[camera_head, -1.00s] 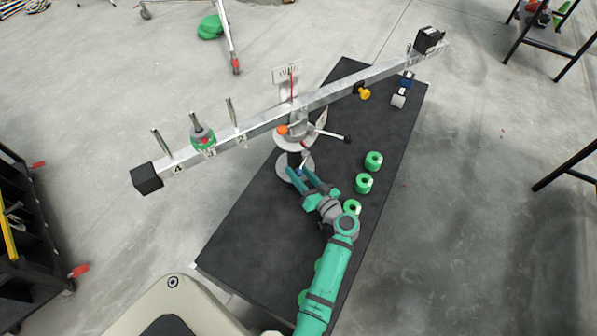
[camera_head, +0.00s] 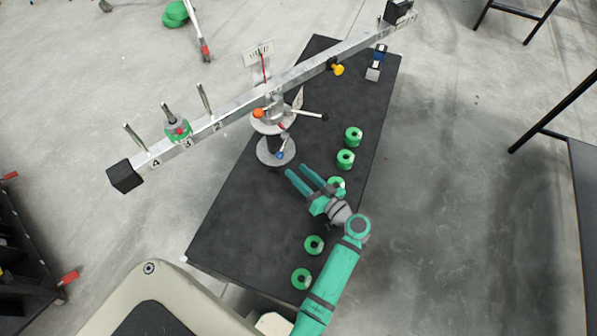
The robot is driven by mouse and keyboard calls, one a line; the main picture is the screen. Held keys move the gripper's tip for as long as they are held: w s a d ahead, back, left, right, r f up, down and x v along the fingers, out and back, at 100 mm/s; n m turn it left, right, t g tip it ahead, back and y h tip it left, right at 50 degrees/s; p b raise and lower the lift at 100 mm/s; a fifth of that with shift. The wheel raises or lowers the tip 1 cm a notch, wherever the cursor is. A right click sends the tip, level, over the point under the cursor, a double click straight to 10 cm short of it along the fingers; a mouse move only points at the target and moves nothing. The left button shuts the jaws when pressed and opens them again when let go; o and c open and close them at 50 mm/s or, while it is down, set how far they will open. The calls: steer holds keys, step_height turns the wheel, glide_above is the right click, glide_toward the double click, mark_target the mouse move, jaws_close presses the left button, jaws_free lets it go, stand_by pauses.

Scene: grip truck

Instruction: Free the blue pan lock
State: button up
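The blue pan lock (camera_head: 280,155) is a small blue knob low on the balance stand, just above its round grey base (camera_head: 266,154). My gripper (camera_head: 296,170) is open, with its two teal fingers apart and nothing seen between them. The fingertips are just below and right of the blue knob, apart from it, over the black table. Whether the lock is turned or loosened is too small to tell.
A long metal beam (camera_head: 240,114) with numbered pegs crosses above the stand. An orange knob (camera_head: 257,113) and a black-tipped lever (camera_head: 325,117) stick out above the lock. Several green weights (camera_head: 345,159) line the black table's (camera_head: 225,215) right side. Its left front is clear.

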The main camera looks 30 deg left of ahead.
steer(key=shift+w+r, duration=0.1)
steer(key=shift+r, duration=0.1)
steer(key=c, duration=0.9)
steer(key=r+m+g, duration=0.1)
steer(key=r, duration=0.1)
steer(key=w+r+m+g+h, duration=0.1)
steer(key=r, duration=0.1)
steer(key=w+a+r+m+g+h, duration=0.1)
steer(key=r+g, duration=0.1)
steer(key=shift+a+r, duration=0.1)
steer(key=shift+r, duration=0.2)
jaws_close()
steer(key=w+d+r+m+h, duration=0.2)
steer(key=d+r+m+h, duration=0.2)
steer(key=m, duration=0.2)
steer(key=a+f+m+h, duration=0.1)
steer(key=a+f, duration=0.7)
steer(key=a, duration=0.2)
steer(key=shift+w, duration=0.3)
